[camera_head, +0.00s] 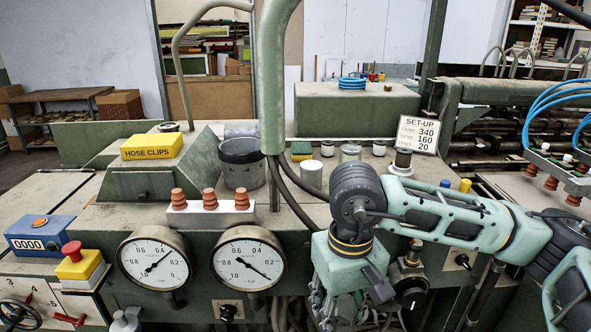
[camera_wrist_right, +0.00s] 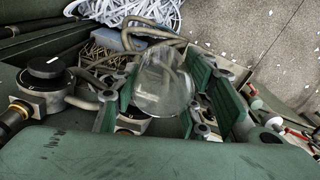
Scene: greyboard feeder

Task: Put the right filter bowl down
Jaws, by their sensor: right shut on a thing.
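A clear, rounded filter bowl (camera_wrist_right: 165,85) sits between the green fingers of my right gripper (camera_wrist_right: 168,98) in the wrist view. The gripper is shut on it. In the head view my right gripper (camera_head: 338,298) points down in front of the machine's front face, right of the two dials; the bowl cannot be made out there. A filter unit with a black knob (camera_wrist_right: 46,68) is left of the bowl in the wrist view, apart from it. My left gripper is in neither view.
Hoses (camera_wrist_right: 95,82) and a blue-grey box (camera_wrist_right: 118,40) lie beyond the bowl. Bare floor (camera_wrist_right: 240,35) shows upper right. Pressure dials (camera_head: 250,260) and a dark pot (camera_head: 242,163) are left of my right arm.

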